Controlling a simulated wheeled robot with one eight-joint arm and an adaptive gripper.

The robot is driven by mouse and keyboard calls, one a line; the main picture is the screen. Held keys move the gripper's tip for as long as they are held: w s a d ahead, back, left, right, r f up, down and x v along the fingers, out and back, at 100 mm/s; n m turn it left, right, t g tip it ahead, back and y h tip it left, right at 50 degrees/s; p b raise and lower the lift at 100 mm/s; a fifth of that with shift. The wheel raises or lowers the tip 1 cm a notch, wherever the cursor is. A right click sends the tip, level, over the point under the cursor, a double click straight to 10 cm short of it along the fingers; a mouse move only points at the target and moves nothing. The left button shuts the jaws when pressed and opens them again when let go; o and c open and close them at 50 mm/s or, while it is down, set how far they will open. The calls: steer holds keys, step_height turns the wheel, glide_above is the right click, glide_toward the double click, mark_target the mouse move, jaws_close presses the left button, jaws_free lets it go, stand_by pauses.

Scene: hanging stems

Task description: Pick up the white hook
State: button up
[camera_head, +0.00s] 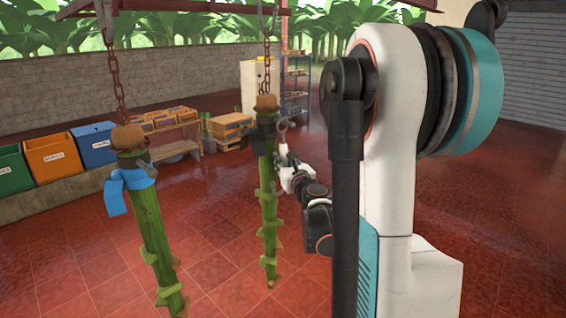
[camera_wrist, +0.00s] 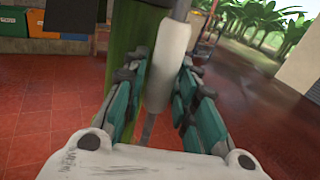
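In the wrist view, the white hook's thick white shaft (camera_wrist: 166,62) stands slightly tilted between the two teal fingers of my gripper (camera_wrist: 166,82). A thin grey rod runs from both of its ends. The fingers lie close along both sides of the shaft; whether they press on it is not clear. In the head view, a curved pale metal piece, seemingly the hook (camera_head: 282,127), shows beside the farther hanging green stem (camera_head: 268,185). My gripper (camera_head: 287,168) is just right of that stem, its fingers too small to read.
A nearer green stem (camera_head: 150,235) with a blue band hangs from a chain at the left. Coloured bins (camera_head: 55,155), a pallet of boxes (camera_head: 230,126) and a shelf (camera_head: 294,85) stand along the back. The red tiled floor (camera_head: 225,265) is clear.

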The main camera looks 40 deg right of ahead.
steer(key=shift+c, duration=0.2)
jaws_close()
steer(key=shift+r, duration=0.2)
steer(key=shift+s+r, duration=0.1)
steer(key=shift+s, duration=0.15)
steer(key=s+d, duration=0.1)
steer(key=s, duration=1.6)
steer(key=shift+s+d+b, duration=0.15)
steer(key=shift+s+b, duration=0.1)
steer(key=shift+b, duration=0.1)
steer(key=shift+r, duration=0.1)
steer(key=s, duration=0.8)
steer(key=shift+s+d, duration=0.25)
steer(key=shift+d, duration=0.1)
